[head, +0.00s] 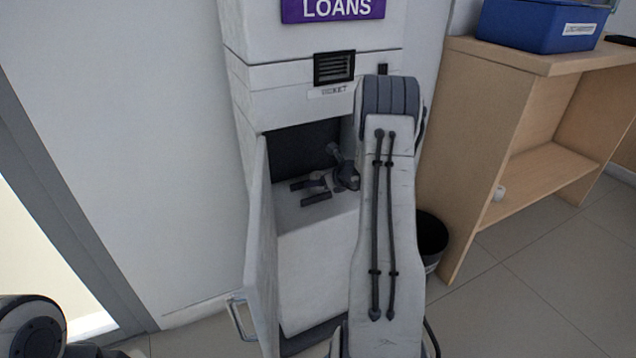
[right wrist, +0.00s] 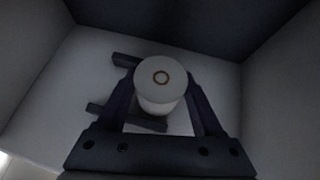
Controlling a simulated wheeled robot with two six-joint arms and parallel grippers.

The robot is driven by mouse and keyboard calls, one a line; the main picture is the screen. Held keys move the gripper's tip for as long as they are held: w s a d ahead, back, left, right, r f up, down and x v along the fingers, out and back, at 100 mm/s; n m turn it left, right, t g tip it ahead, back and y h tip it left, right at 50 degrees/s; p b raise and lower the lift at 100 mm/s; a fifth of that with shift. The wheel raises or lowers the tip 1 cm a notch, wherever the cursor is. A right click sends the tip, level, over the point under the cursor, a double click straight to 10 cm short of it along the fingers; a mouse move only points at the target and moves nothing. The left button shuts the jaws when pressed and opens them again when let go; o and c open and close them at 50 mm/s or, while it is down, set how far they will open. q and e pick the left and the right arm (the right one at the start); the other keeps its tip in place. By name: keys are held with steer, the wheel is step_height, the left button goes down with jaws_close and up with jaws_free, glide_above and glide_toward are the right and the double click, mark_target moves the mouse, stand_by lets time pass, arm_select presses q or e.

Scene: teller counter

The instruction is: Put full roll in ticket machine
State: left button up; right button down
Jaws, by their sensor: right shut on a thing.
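The ticket machine (head: 312,90) stands upright with its lower compartment open and its door (head: 261,250) swung out to the left. My right gripper (head: 326,182) is inside the compartment. In the right wrist view, its two fingers (right wrist: 161,98) are shut on a white paper roll (right wrist: 150,74), whose end with a brown core ring faces the camera. Two dark bars (head: 316,198) stick out to the left over the pale compartment floor; they also show beside the roll in the right wrist view (right wrist: 126,60). I cannot tell whether the roll touches them. My left gripper is out of view.
A black waste basket (head: 432,240) stands beside the machine. The compartment walls are close around the gripper.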

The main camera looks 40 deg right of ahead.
steer(key=shift+c, duration=0.2)
jaws_free()
steer(key=shift+f, duration=0.1)
steer(key=shift+s+r, duration=0.1)
steer(key=shift+r, duration=0.2)
steer(key=p+v, duration=0.2)
steer(key=v, duration=0.9)
steer(key=shift+s+r, duration=0.2)
steer(key=shift+s, duration=0.15)
